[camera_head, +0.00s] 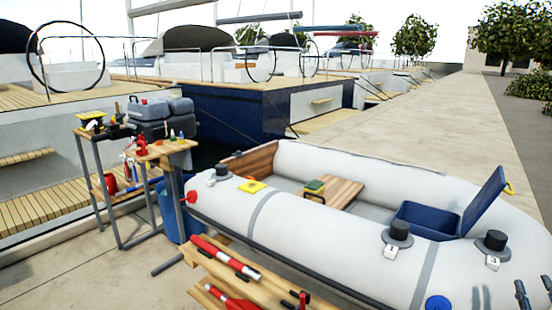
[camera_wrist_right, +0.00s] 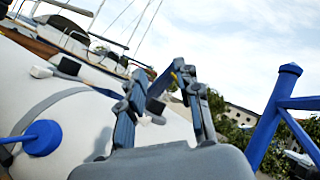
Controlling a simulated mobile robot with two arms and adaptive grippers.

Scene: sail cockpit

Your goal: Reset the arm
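My right gripper (camera_head: 535,293) shows at the lower right corner of the head view, beside the right end of the grey inflatable dinghy (camera_head: 330,238). Its two dark fingers stand apart with nothing visible between them. In the right wrist view the gripper (camera_wrist_right: 160,78) also looks open and empty, with the dinghy's pale tube (camera_wrist_right: 85,115) to the left of it. I cannot tell whether it touches the tube. My left gripper is in neither view.
A wooden bench (camera_head: 262,290) with red tubes stands in front of the dinghy. A tool stand (camera_head: 165,148) is at left. A blue box with a raised lid (camera_head: 484,203) sits in the dinghy. A blue post (camera_wrist_right: 272,110) rises right of the gripper. The pier (camera_head: 440,125) behind is clear.

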